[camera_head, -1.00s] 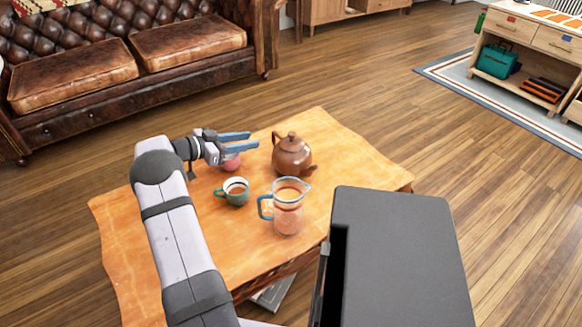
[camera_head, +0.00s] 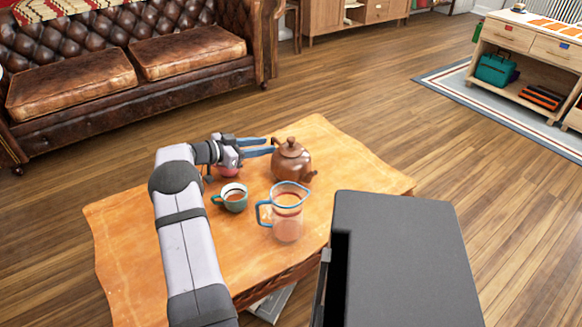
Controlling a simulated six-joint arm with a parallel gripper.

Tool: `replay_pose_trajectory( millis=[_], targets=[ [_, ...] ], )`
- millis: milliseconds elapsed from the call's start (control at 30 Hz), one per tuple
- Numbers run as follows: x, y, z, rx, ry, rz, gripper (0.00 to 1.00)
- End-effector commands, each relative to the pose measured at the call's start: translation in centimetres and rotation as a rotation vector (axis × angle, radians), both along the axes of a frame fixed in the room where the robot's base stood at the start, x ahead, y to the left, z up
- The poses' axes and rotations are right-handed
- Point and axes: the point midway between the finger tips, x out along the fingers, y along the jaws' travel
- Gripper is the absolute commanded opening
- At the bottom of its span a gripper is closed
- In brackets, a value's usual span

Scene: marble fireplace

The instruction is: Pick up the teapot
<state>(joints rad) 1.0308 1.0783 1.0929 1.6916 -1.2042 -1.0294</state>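The brown teapot (camera_head: 292,162) stands upright on the wooden table, with a knob on its lid and its spout toward the lower right. My gripper (camera_head: 273,146) is at the teapot's left side, with its blue fingers pointing right at the teapot's handle side. The two fingers are apart, so it is open. The fingertips overlap the teapot's left edge in the picture; I cannot tell whether they touch it or the handle.
A green cup (camera_head: 231,199) and a glass pitcher (camera_head: 287,222) with a blue handle stand in front of the teapot. A pink round object (camera_head: 229,171) is partly hidden below my gripper. The wooden table (camera_head: 340,150) is clear to the teapot's right.

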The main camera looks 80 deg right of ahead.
Motion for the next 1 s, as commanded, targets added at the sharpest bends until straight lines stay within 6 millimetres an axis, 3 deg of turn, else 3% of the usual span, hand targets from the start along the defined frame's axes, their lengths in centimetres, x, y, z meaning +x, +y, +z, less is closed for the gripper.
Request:
replay_pose_trajectory(
  millis=[367, 500, 1000],
  targets=[
    [-0.89, -0.91, -0.38, 0.000, 0.000, 0.001, 0.33],
    [-0.89, -0.90, -0.38, 0.000, 0.000, 0.001, 0.00],
    [-0.86, -0.88, -0.38, 0.000, 0.000, 0.001, 0.00]
  ],
)
